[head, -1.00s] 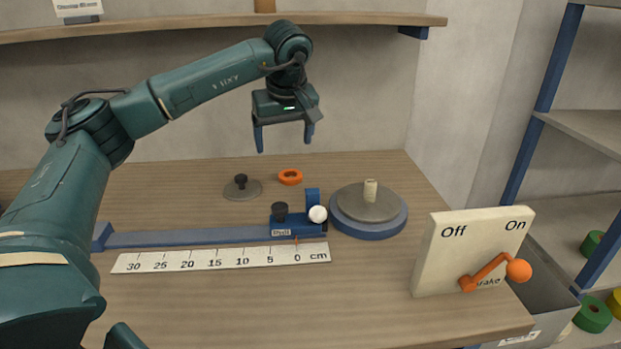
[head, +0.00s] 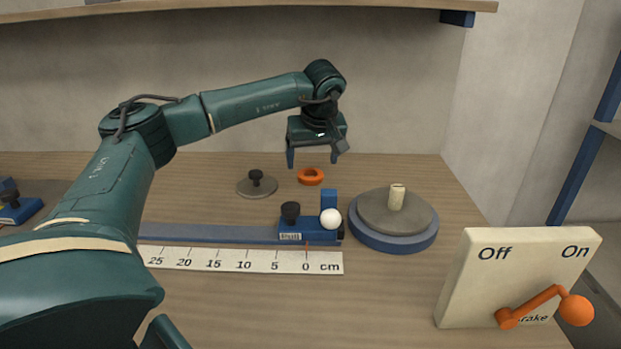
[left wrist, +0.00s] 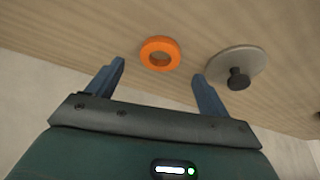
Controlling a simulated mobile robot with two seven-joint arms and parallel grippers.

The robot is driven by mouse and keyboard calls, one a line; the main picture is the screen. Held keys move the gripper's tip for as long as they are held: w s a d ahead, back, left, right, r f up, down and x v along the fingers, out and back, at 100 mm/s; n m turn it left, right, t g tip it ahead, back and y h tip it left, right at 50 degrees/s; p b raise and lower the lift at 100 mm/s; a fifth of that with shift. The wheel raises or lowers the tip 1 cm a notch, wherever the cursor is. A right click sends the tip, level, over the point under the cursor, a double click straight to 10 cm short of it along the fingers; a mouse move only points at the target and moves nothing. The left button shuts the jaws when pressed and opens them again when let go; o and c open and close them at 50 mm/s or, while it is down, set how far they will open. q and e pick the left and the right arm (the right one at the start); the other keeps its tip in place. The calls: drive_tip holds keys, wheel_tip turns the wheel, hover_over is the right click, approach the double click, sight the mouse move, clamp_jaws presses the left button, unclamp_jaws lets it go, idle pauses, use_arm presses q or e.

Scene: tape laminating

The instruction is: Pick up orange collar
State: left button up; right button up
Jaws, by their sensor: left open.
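The orange collar (head: 311,177) is a small ring lying flat on the wooden table toward the back; it also shows in the left wrist view (left wrist: 160,53). My left gripper (head: 314,160) is open and empty, with its fingers pointing down above and near the collar. In the left wrist view the collar lies ahead of the gap between the fingertips (left wrist: 160,72), apart from both fingers. My right gripper is not identifiable in these views; only a dark green piece of my body shows at the bottom edge.
A grey disc with a black knob (head: 257,184) lies left of the collar. A blue slide with a white ball (head: 330,218) and a cm ruler (head: 240,260) lie in front. A round turntable (head: 395,240) and a brake lever panel (head: 500,285) stand to the right.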

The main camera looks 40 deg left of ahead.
sight(311, 169)
use_arm(q)
drive_tip(key=x, duration=0.4)
drive_tip(key=shift+f, duration=0.25)
drive_tip(key=shift+c, duration=0.3)
drive_tip(key=c, duration=1)
drive_tip(key=shift+r, duration=0.1)
